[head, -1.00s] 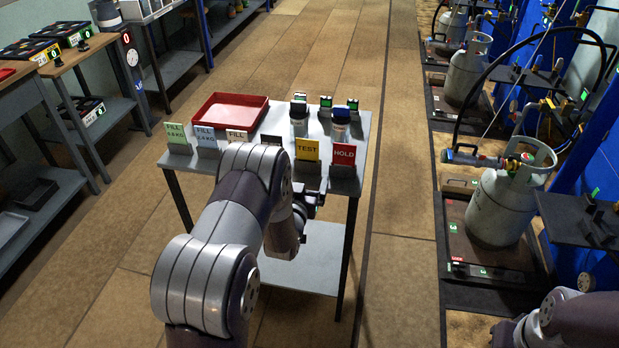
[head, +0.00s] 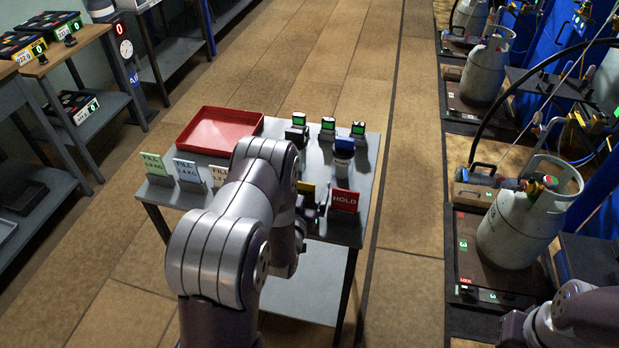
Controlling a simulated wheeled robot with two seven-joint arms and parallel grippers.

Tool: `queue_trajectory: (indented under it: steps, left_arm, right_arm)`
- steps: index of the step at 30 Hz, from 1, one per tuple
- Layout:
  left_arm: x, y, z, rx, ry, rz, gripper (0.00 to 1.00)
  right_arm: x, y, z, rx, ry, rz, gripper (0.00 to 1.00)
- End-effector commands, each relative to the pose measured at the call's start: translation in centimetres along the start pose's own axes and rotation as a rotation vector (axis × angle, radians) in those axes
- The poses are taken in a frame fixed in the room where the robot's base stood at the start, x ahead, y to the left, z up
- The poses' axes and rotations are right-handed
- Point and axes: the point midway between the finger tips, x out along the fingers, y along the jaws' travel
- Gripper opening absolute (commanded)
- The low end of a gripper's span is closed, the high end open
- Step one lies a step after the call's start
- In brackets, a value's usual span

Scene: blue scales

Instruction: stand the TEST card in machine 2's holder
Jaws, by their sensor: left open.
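The yellow TEST card (head: 307,188) stands at the front of the grey cart, between the dark body of my left arm and the red HOLD card (head: 344,200). Its lower part and lettering are hidden. My left gripper (head: 317,210) is open, right in front of the TEST card; I cannot tell whether the card is between the fingers. On the right, the nearest scale (head: 468,262) is marked 3 and bears a grey gas cylinder. A scale behind it (head: 480,122) also bears a cylinder; its number is unreadable, and I cannot make out machine 2's holder. My right gripper is out of view.
The cart (head: 375,165) also holds a red tray (head: 218,130), a green FILL card (head: 155,165), other FILL cards, a blue-capped jar (head: 343,150) and small devices with green displays. A shelf with boxes stands left. The floor aisle right of the cart is clear.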

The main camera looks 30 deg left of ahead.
Motion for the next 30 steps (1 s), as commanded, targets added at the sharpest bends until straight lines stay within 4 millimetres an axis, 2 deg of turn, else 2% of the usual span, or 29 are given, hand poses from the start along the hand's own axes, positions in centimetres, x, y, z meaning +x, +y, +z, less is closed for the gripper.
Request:
queue_trajectory:
  steps: [7,8,12,13,17,18,25,30]
  left_arm:
    - [-0.2,0.0,0.0,0.0,0.0,0.0,0.96]
    - [-0.1,0.0,0.0,0.0,0.0,0.0,0.89]
    - [-0.1,0.0,0.0,0.0,0.0,0.0,0.44]
    - [-0.1,0.0,0.0,0.0,0.0,0.0,0.41]
    - [-0.1,0.0,0.1,0.0,-0.001,0.0,0.41]
    - [-0.1,0.0,0.1,0.0,-0.001,0.0,0.36]
    - [-0.1,0.0,-0.2,0.0,-0.001,0.0,0.36]
    - [-0.1,0.0,-2.3,0.0,0.003,0.0,0.36]
  right_arm:
    - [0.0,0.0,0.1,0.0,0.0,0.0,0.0]
    - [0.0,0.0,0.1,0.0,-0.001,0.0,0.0]
    - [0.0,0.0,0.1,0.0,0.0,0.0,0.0]
    - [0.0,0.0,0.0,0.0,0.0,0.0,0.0]
    - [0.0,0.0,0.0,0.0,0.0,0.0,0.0]
    - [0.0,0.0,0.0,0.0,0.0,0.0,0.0]
    - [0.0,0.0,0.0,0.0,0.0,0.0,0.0]
    - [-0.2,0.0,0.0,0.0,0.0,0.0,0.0]
